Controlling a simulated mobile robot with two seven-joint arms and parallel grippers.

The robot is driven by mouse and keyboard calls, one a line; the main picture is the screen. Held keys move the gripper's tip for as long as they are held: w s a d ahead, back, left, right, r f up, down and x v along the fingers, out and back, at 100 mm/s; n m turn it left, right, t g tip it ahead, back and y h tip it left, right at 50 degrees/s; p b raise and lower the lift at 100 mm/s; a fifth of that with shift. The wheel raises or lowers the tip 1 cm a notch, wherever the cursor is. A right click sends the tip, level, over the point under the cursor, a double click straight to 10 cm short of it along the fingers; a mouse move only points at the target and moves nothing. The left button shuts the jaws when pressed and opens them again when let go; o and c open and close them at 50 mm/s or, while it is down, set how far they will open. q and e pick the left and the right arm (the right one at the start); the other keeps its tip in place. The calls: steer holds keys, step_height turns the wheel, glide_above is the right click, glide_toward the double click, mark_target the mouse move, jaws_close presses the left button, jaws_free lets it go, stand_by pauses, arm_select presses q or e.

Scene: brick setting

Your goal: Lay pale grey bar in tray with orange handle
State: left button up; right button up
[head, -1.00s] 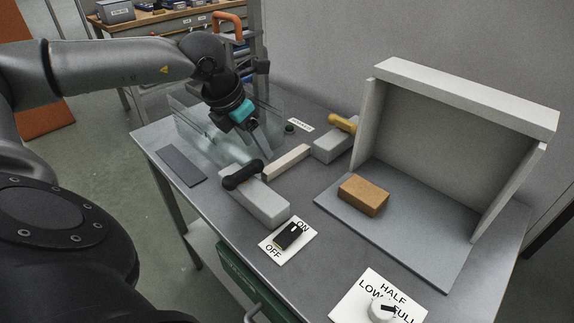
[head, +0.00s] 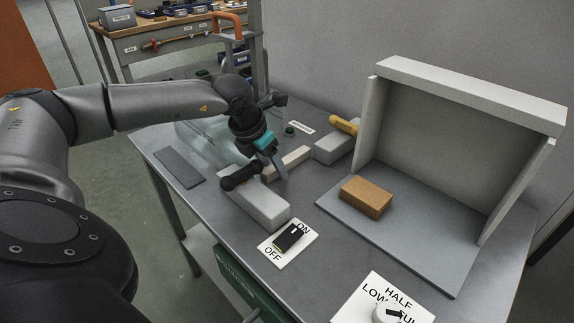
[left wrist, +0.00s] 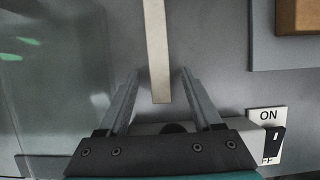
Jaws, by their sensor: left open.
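The pale grey bar (head: 291,160) is a slim, light strip on the grey table, between two grey blocks. In the left wrist view the bar (left wrist: 157,50) runs away from me, and its near end lies between my fingers in the picture. My left gripper (head: 270,166) is open and empty, pointing down near that end. I cannot tell how high the fingertips are; no contact shows. An orange handle (head: 229,18) tops a grey frame behind the table; I cannot make out a tray there.
A grey block (head: 264,205) with a black handle is close by my gripper. Another block (head: 332,149) has a yellow handle. A clear panel (head: 195,143) stands left of the gripper. Switch plates (head: 288,243) line the front.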

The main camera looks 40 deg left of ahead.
arm_select(q)
jaws_close()
stand_by(0.5)
